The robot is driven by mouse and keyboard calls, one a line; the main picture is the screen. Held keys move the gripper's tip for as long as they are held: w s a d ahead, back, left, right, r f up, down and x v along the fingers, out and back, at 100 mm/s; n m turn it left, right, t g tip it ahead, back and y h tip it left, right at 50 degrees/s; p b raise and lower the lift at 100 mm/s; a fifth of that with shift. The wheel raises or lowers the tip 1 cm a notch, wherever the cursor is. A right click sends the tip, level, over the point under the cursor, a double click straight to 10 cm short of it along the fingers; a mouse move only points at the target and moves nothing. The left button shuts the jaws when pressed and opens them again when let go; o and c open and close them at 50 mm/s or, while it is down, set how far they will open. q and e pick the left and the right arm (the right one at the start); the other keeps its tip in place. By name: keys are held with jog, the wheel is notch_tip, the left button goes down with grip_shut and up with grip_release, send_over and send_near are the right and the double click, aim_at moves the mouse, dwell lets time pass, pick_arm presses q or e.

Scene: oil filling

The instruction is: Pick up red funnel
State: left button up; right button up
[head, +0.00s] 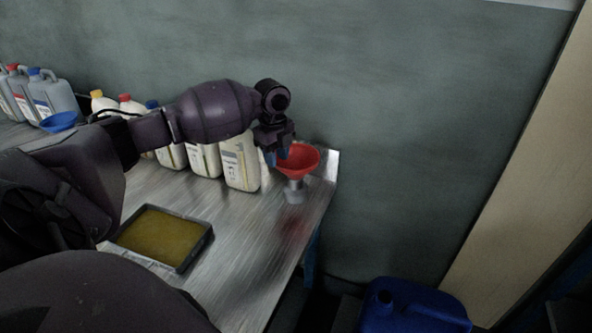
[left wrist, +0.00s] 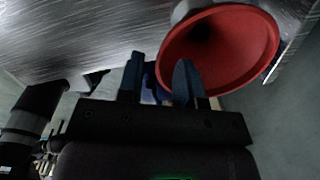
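The red funnel (head: 300,160) is at the table's far right corner, wide mouth up, with a grey piece (head: 294,191) below it. In the left wrist view the funnel (left wrist: 235,50) fills the upper right. My left gripper (head: 277,157) is at the funnel's left rim. In the left wrist view its two fingers (left wrist: 160,80) are apart, and the right finger overlaps the funnel's rim. Whether the rim lies between the fingers or they touch it, I cannot tell. My right gripper is not in view.
Several cream jugs (head: 240,165) stand left of the funnel, close to the gripper. A tray of yellowish liquid (head: 165,236) lies on the metal table (head: 245,225). A blue funnel (head: 59,121) and grey jugs stand far left. A blue container (head: 415,308) is below right.

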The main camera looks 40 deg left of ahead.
pick_arm(q)
jog(key=shift+f, duration=0.9)
jog(key=shift+r, duration=0.1)
grip_shut()
